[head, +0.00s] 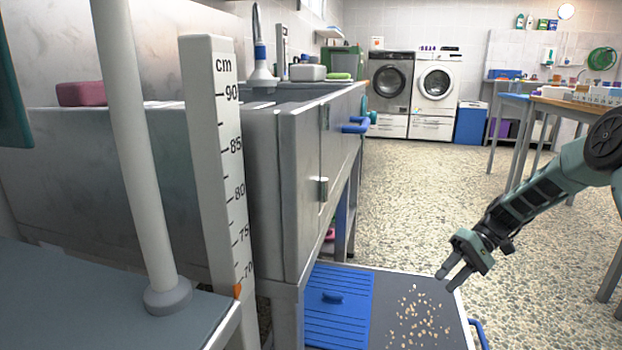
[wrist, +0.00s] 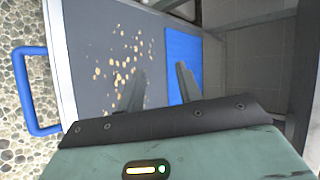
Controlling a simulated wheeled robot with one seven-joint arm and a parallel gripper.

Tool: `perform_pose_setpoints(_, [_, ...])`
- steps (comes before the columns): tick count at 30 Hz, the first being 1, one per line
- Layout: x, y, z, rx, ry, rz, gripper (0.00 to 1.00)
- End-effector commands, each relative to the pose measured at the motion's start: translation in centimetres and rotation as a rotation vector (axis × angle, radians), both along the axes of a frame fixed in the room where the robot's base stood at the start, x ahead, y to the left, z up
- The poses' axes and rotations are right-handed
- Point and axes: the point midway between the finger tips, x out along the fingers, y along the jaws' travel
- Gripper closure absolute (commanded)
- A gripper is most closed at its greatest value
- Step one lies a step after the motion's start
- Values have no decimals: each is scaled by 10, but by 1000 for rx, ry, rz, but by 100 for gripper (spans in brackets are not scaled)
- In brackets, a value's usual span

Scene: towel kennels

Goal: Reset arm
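My arm reaches in from the right in the head view. My gripper (head: 456,281) points down and left over the right edge of a low grey platform (head: 388,285). In the wrist view my gripper (wrist: 160,88) has its two dark fingers spread apart with nothing between them. Scattered tan bits (head: 422,318) lie on the platform below the fingers. They also show in the wrist view (wrist: 118,70). A blue slatted panel (head: 338,300) lies at the platform's left.
A steel tub unit (head: 290,190) with blue handles stands left of the platform. A post marked in cm (head: 215,150) and a white pole (head: 135,140) stand nearer. A table (head: 570,105) stands at right. Speckled floor (head: 430,190) is open between, towards two washing machines (head: 437,85).

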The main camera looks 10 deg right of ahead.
Motion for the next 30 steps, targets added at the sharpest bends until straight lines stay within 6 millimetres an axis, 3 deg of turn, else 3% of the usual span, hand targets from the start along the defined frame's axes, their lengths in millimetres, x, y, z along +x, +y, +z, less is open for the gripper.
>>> perform_pose_setpoints(1, [-4,31,20,-47,0,54,65])
perform_pose_setpoints(6, [-33,116,64,-208,-16,191,65])
perform_pose_setpoints(11, [-80,184,99,-351,-70,308,65])
perform_pose_setpoints(15, [-132,228,123,-467,-146,400,65])
perform_pose_setpoints(21, [-211,263,148,-600,-293,507,65])
perform_pose_setpoints(30, [-296,269,163,-693,-500,600,65])
